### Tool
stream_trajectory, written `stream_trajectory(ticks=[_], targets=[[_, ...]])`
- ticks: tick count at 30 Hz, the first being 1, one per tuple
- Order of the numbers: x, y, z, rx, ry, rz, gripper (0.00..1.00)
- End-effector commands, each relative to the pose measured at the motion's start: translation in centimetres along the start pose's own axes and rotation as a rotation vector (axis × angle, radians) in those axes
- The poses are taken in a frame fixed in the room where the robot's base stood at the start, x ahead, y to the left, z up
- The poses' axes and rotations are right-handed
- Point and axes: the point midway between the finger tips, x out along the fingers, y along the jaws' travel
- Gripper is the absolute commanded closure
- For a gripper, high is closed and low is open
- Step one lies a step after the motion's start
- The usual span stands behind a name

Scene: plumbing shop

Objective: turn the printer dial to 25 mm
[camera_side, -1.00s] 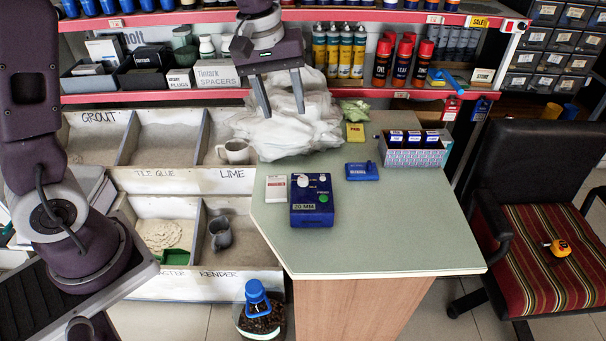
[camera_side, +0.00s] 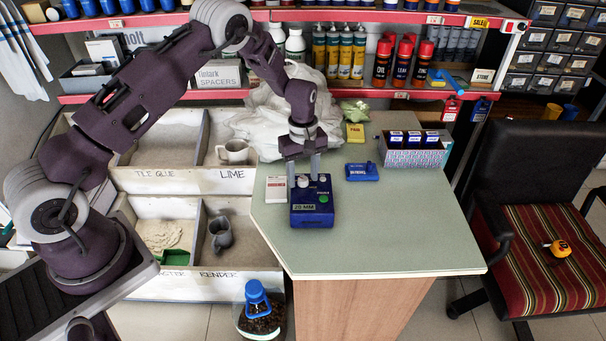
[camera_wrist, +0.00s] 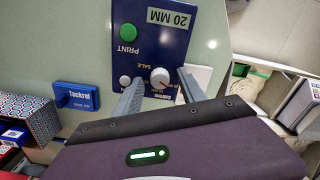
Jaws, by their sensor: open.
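The printer is a dark blue box (camera_side: 312,215) near the front left of the green counter. In the wrist view the printer (camera_wrist: 183,48) shows a label reading 20 MM, a green PRINT button (camera_wrist: 128,32) and a white dial (camera_wrist: 160,78) with a smaller white knob (camera_wrist: 125,81) beside it. My gripper (camera_side: 305,179) points down over the printer's back part. In the wrist view my gripper (camera_wrist: 161,76) is open, with one finger on each side of the dial. Whether the fingers touch the dial cannot be told.
A white and red box (camera_side: 276,189) stands close left of the printer. A blue Tackrel pad (camera_side: 362,172) lies to the right, with a yellow box (camera_side: 355,132) behind it. A patterned carton (camera_side: 414,157) stands at the back right. The counter's front right is clear.

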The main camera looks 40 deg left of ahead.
Motion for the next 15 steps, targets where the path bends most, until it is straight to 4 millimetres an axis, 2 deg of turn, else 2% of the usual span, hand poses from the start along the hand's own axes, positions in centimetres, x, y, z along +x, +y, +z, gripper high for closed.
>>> stream_trajectory(ticks=[3, 10, 15], targets=[[-0.03, 0.01, 0.0, 0.0, 0.0, 0.0, 0.54], [-0.06, 0.0, 0.01, 0.001, 0.0, 0.0, 0.99], [-0.07, 0.0, 0.02, 0.003, 0.0, 0.0, 1.0]])
